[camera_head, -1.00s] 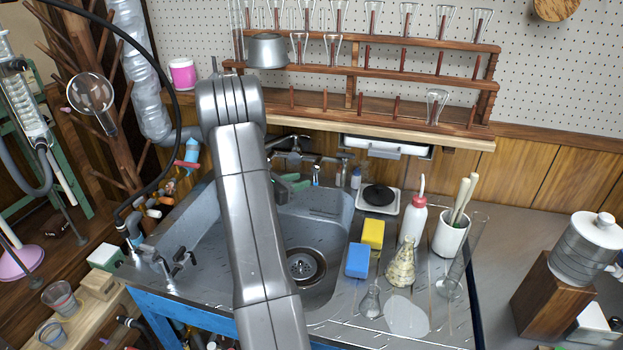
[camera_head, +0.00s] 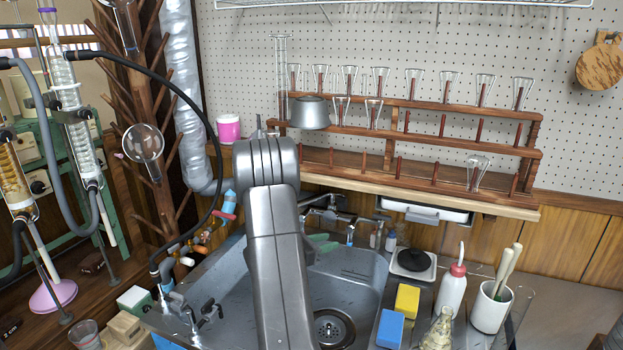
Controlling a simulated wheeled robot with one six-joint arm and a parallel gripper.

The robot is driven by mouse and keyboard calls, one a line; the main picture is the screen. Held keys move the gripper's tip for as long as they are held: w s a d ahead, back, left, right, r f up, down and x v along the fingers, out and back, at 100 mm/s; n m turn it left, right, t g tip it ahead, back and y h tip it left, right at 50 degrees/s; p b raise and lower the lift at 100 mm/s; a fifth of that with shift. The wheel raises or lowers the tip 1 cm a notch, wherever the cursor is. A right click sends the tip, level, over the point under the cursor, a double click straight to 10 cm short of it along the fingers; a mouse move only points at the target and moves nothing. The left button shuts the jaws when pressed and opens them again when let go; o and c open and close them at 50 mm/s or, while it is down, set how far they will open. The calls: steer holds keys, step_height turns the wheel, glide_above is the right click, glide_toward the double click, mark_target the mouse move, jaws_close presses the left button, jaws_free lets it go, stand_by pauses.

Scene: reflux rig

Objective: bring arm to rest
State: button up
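My grey arm rises from the bottom of the view, in front of the sink (camera_head: 345,285), and its rounded upper joint stands below the wooden glassware rack (camera_head: 455,108). The arm hides part of the sink and the wall behind it. My gripper is not in view, so its fingers and anything in them cannot be seen. A grey metal rounded part shows just above the arm's top joint; I cannot tell whether it belongs to my arm.
Condenser glassware (camera_head: 80,125) with a black hose (camera_head: 188,95) and a wooden peg stand (camera_head: 160,90) are at left. A blue sponge (camera_head: 390,328), a yellow sponge (camera_head: 407,299), a wash bottle (camera_head: 451,292) and a white pot (camera_head: 490,308) stand right of the sink.

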steer(key=p+x, duration=0.1)
steer(key=x, duration=1)
steer(key=shift+d, duration=0.3)
